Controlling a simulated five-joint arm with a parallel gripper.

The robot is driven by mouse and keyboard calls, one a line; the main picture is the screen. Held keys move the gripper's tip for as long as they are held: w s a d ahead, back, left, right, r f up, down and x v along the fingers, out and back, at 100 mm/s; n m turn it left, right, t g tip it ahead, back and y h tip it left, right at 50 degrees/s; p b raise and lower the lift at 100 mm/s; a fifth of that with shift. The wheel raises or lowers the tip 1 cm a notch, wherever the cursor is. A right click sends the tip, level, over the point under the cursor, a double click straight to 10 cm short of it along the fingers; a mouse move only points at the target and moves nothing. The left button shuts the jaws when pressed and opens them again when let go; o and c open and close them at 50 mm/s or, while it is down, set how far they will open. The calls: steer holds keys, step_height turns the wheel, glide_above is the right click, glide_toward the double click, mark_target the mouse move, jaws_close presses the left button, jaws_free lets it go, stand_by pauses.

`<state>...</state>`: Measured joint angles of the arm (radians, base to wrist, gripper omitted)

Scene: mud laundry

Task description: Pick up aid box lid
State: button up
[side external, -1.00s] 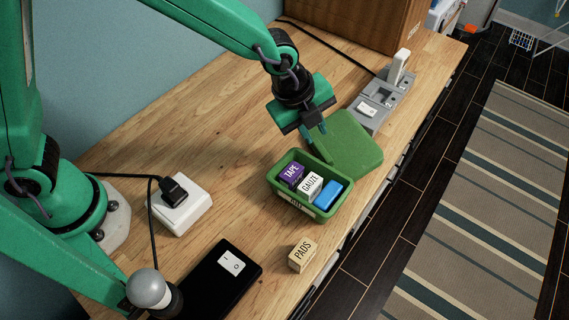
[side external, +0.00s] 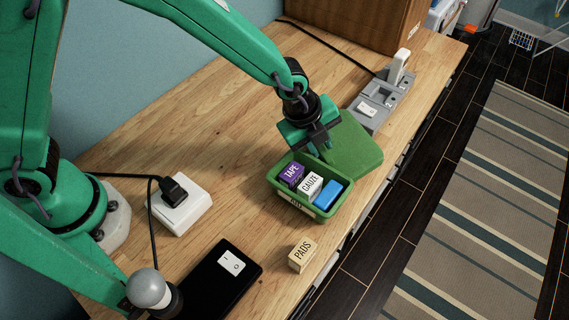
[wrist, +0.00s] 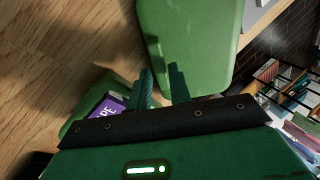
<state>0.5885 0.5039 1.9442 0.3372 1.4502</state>
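The aid box lid (side external: 355,150) is a flat green rounded square behind the green aid box (side external: 318,211) in the side view. It also fills the upper middle of the wrist view (wrist: 195,35). My gripper (side external: 322,153) points down at the lid's left edge, close to the box's back rim. In the wrist view, my two fingers (wrist: 162,80) are slightly apart, with the lid's edge showing between and beyond them. I cannot tell whether they touch it.
The box holds a purple TAPE block (side external: 292,174), a white GAUZE block (side external: 310,185) and a blue block (side external: 328,193). A PADS block (side external: 302,254) lies in front. A grey switch unit (side external: 378,105) stands behind the lid. Open wood lies left of the box.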

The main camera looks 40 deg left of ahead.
steer(key=shift+x, duration=0.85)
jaws_close()
